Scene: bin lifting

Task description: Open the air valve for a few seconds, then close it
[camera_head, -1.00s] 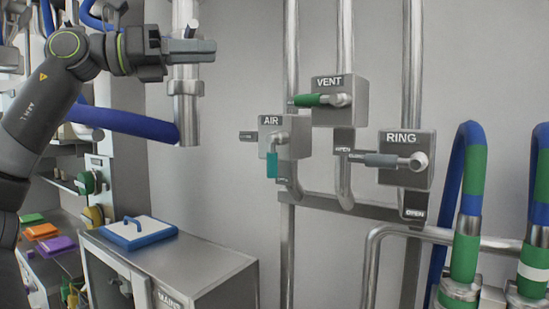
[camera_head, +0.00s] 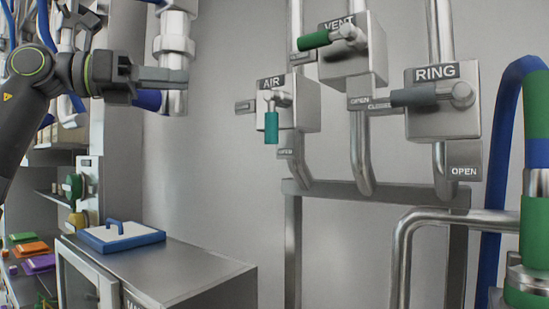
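The AIR valve box (camera_head: 301,116) is on a pipe in the middle of the view. Its teal handle (camera_head: 271,127) hangs straight down, over the pipe side with the lower OPEN tag (camera_head: 286,153). Another small tag (camera_head: 245,107) sticks out to the left of the box. My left gripper (camera_head: 186,78) is at the upper left, pointing right, apart from the handle and left of it. Its fingers show side-on, so I cannot tell whether they are open or shut. It holds nothing visible. My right gripper is out of view.
The VENT valve (camera_head: 350,66) with a green handle and the RING valve (camera_head: 440,112) with a grey handle are to the right, both handles pointing left. A steel cabinet (camera_head: 170,268) with a blue-rimmed white lid (camera_head: 120,238) stands lower left. A vertical pipe is behind my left gripper.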

